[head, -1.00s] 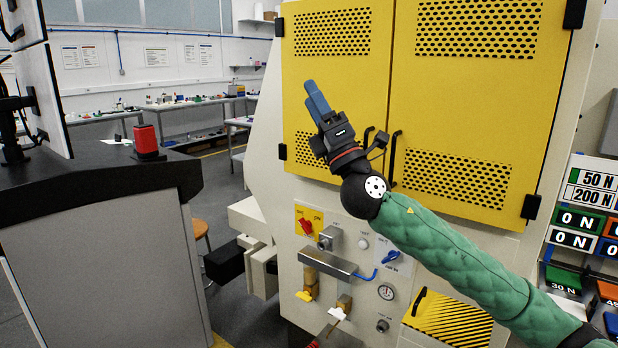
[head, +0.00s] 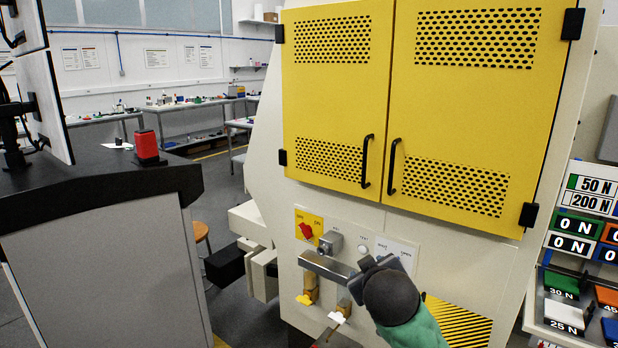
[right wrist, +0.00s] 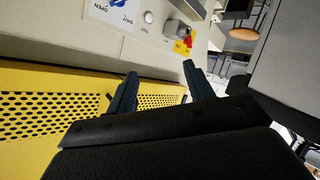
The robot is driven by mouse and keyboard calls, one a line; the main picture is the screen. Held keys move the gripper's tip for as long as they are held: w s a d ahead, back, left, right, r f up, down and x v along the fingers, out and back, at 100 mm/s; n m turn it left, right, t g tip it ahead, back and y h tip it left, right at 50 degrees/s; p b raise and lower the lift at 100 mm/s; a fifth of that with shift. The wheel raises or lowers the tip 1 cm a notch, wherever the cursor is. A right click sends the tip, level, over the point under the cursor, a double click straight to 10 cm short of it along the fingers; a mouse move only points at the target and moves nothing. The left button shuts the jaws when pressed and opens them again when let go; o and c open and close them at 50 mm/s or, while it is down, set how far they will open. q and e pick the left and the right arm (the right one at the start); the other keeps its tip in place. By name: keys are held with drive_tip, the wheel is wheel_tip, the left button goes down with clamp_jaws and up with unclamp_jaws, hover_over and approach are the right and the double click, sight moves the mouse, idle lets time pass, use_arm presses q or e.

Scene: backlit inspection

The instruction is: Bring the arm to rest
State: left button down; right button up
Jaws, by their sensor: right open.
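My right gripper (head: 366,270) is low in the head view, in front of the machine's control panel. It points away from the head camera, so the black wrist and green sleeve hide most of it. In the right wrist view its two dark blue fingers (right wrist: 160,84) stand wide apart with nothing between them. I cannot tell how far the fingertips are from the panel. My left gripper is not in view.
The machine's yellow doors (head: 466,80) are closed, with black handles. Its control panel has a red switch (head: 306,231) and a metal bar (head: 326,266). A dark counter (head: 95,180) with a red block (head: 147,146) is left; a rack of labelled blocks (head: 563,316) is right.

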drive_tip(key=s+d+f+m+g+y+p, duration=0.1)
drive_tip(key=s+f+g, duration=0.2)
drive_tip(key=s+f, duration=0.8)
drive_tip(key=s+f+m+g+y+p, duration=0.15)
drive_tip(key=s+f+g, duration=0.25)
drive_tip(key=s+f, duration=0.7)
drive_tip(key=s+f+m+g, duration=0.1)
drive_tip(key=s+f+g, duration=0.2)
drive_tip(key=s+f, duration=1)
drive_tip(key=s, duration=0.3)
drive_tip(key=shift+a+g, duration=0.15)
drive_tip(key=shift+g, duration=0.25)
drive_tip(key=shift+f+h, duration=0.2)
drive_tip(key=shift+h, duration=0.05)
